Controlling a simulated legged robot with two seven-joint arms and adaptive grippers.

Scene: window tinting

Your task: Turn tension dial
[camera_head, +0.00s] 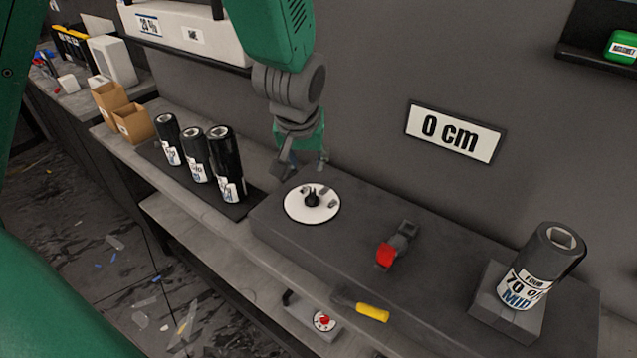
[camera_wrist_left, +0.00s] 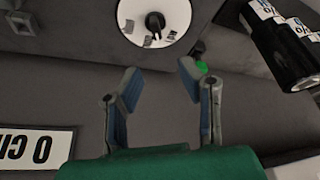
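The tension dial (camera_head: 312,203) is a white disc with a black knob at its centre, on the left part of a dark grey block. In the left wrist view the dial (camera_wrist_left: 154,18) is cut by the top edge, beyond my fingertips. My left gripper (camera_head: 302,168) is above and behind the dial, apart from it. In the left wrist view my left gripper (camera_wrist_left: 158,75) has its two blue-padded fingers spread, with nothing between them. My right gripper is not in either view.
A "0 cm" sign (camera_head: 456,131) hangs on the wall. A film roll (camera_head: 540,268) stands on the block's right end. A red-and-grey clamp-like part (camera_head: 397,246) lies mid-block. Several black rolls (camera_head: 225,165) stand left. A yellow-handled tool (camera_head: 371,312) lies in front.

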